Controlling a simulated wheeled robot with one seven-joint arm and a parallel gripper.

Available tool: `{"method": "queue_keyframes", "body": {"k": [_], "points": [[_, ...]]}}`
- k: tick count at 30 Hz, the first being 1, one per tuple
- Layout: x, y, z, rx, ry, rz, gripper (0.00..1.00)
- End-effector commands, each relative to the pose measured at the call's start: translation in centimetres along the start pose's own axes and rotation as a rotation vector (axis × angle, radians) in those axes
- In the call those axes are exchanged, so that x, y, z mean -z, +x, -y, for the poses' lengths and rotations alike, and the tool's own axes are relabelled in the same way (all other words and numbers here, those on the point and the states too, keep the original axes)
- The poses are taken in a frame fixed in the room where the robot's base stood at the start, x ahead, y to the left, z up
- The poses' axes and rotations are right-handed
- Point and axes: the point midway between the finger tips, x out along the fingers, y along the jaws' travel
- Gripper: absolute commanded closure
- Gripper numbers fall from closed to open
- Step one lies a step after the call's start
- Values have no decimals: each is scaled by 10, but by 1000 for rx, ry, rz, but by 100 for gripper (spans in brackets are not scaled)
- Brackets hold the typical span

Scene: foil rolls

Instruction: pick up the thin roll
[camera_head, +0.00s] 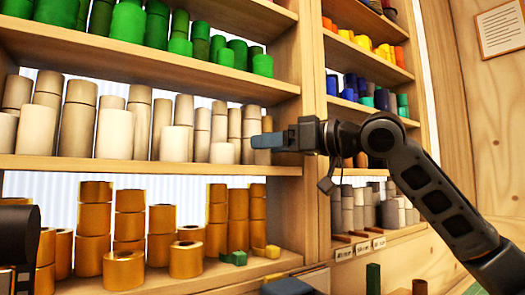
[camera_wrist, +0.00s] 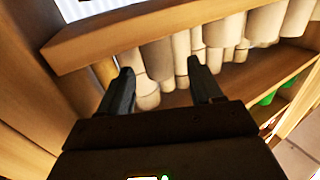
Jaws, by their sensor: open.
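Cream and beige rolls (camera_head: 184,110) stand upright in stacks on the middle shelf. Several slim ones are at its right end, such as a thin roll (camera_head: 234,122); I cannot tell which one the task means. My gripper (camera_head: 268,141) is at the right end of this shelf, pointing left, with its fingertips in front of the rightmost rolls. In the wrist view my gripper (camera_wrist: 160,66) is open, its fingers apart, with cream rolls (camera_wrist: 147,95) seen between and beyond them. I see nothing held. Contact with a roll cannot be told.
The shelf board (camera_head: 150,167) runs below the cream rolls, and a wooden upright (camera_head: 313,110) stands close to my gripper. Gold rolls (camera_head: 187,259) fill the shelf below, green rolls (camera_head: 128,20) the one above. Grey rolls (camera_head: 360,212) stand in the right-hand bay.

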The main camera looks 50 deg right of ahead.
Motion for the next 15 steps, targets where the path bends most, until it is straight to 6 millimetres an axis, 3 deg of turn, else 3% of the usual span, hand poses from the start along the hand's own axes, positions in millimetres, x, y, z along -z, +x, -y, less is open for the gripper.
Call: {"method": "queue_keyframes", "body": {"k": [6,13,15], "points": [[1,23,1,1,0,0,35],[0,25,0,0,0,0,35],[0,25,0,1,0,0,40]]}}
